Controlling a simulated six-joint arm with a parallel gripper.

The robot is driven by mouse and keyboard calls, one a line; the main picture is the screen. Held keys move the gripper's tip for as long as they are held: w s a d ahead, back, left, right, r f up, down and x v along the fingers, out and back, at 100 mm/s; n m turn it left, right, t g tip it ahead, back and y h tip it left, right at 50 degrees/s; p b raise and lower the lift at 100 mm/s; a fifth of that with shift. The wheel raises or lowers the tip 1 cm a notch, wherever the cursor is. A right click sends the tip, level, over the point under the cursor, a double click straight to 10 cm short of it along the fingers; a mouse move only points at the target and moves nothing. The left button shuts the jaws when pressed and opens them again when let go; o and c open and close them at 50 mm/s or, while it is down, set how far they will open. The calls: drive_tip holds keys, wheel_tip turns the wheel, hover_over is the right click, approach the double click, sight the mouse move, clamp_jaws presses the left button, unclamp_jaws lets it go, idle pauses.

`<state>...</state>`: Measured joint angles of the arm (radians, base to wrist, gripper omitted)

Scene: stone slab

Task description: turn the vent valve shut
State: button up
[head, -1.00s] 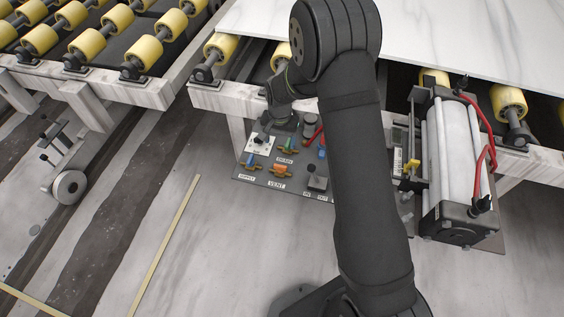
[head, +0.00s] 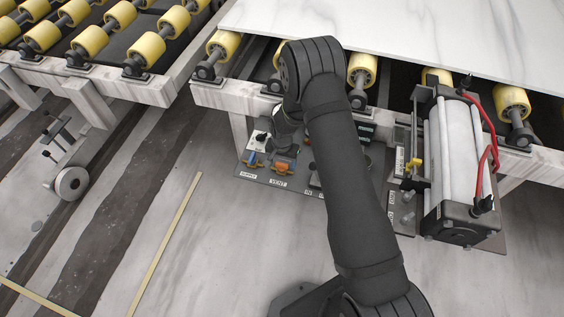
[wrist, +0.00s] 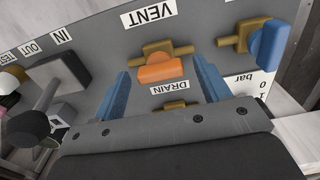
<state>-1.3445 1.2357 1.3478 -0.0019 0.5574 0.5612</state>
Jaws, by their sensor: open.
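The vent valve (head: 284,167) has an orange handle on a brass body, beside the VENT label on a grey panel. In the wrist view the orange handle (wrist: 163,71) looks roughly in line with the brass pipe stubs. My gripper (wrist: 164,78) is open, its two blue fingers spread on either side of the handle, apart from it. Whether they reach down to handle height is hard to tell. In the head view my gripper (head: 287,143) is above the panel just behind the valve, its fingers hidden.
A blue-handled valve (wrist: 262,42) sits close to the right finger in the wrist view. A brass drain valve (wrist: 178,106) is partly hidden by my gripper. A black lever (wrist: 42,108) stands at left. A roller frame (head: 330,112) and a cylinder unit (head: 455,165) border the panel.

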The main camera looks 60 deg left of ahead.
drive_tip(key=c, duration=1)
drive_tip(key=shift+n, duration=0.3)
drive_tip(key=n, duration=1.7)
drive_tip(key=shift+n, duration=0.3)
